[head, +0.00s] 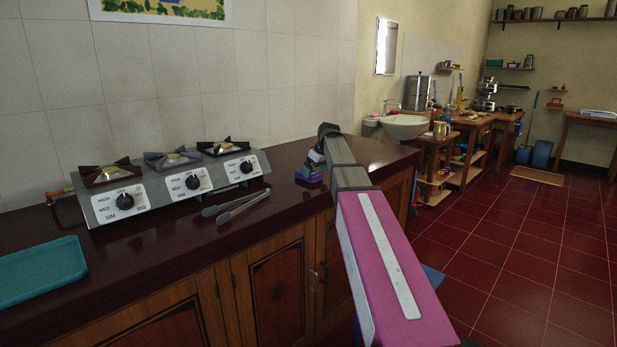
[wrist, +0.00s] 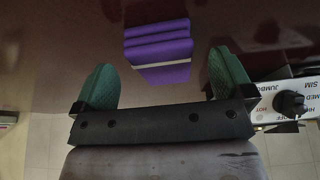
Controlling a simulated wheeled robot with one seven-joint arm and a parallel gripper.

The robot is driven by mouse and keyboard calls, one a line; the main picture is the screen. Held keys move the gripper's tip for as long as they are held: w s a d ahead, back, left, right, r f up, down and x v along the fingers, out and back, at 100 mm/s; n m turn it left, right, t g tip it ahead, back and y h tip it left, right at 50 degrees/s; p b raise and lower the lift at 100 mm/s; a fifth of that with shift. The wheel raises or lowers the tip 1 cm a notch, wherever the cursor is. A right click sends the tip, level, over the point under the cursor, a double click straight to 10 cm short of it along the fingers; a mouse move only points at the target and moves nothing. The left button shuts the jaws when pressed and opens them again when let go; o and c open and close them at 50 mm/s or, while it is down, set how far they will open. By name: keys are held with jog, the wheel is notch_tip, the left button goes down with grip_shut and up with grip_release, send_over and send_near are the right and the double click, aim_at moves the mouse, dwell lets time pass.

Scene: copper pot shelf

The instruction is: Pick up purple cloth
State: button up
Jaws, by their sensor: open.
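The purple cloth (wrist: 158,45) shows in the wrist view as a folded stack with a pale stripe, lying on the dark counter (wrist: 60,50). In the head view only a small part of the purple cloth (head: 309,176) shows at my gripper, on the counter near its right end. My gripper (wrist: 160,82) has two green fingers spread wide apart. The cloth lies beyond the fingertips, between their lines, and nothing is held. In the head view my gripper (head: 314,160) is partly hidden by my arm.
A three-burner stove (head: 180,187) stands on the counter to the left of my gripper. Metal tongs (head: 230,206) lie in front of it. A teal tray (head: 38,272) is at the far left. A white basin (head: 404,126) and wooden tables stand beyond the counter's right end.

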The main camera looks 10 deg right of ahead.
jog(key=x, duration=0.2)
jog(key=shift+w+a+f, duration=0.1)
jog(key=shift+f, duration=0.15)
jog(key=c, duration=1.1)
jog(key=shift+r, duration=0.1)
